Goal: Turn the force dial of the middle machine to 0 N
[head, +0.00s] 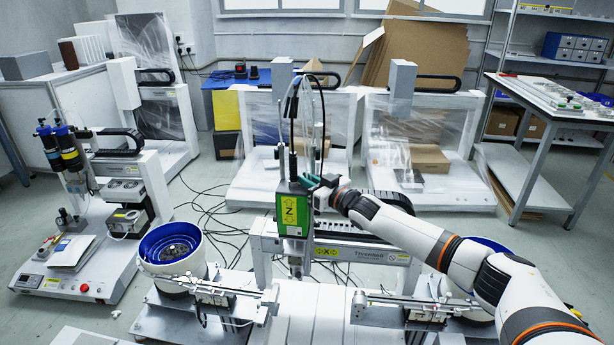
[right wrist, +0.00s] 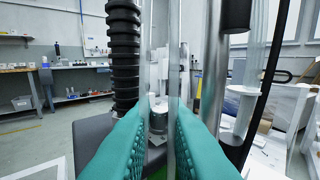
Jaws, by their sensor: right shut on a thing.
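The middle machine (head: 352,232) stands at the centre of the head view, with a green screwdriver unit (head: 288,208) marked with a yellow Z label upright on it. My right gripper (head: 316,182) comes in from the right and has its teal fingers at the top of this green unit. In the right wrist view the teal fingers (right wrist: 165,118) are shut on a small part there, which seems to be the force dial. The fingers hide the dial, and its scale cannot be read. My left gripper is not in view.
Clear tubes (right wrist: 174,80), a black ribbed hose (right wrist: 124,55) and metal rods stand close around the fingers. A blue-lined bowl feeder (head: 172,250) stands at the machine's left. Another machine (head: 75,235) stands further left, with cables on the floor between.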

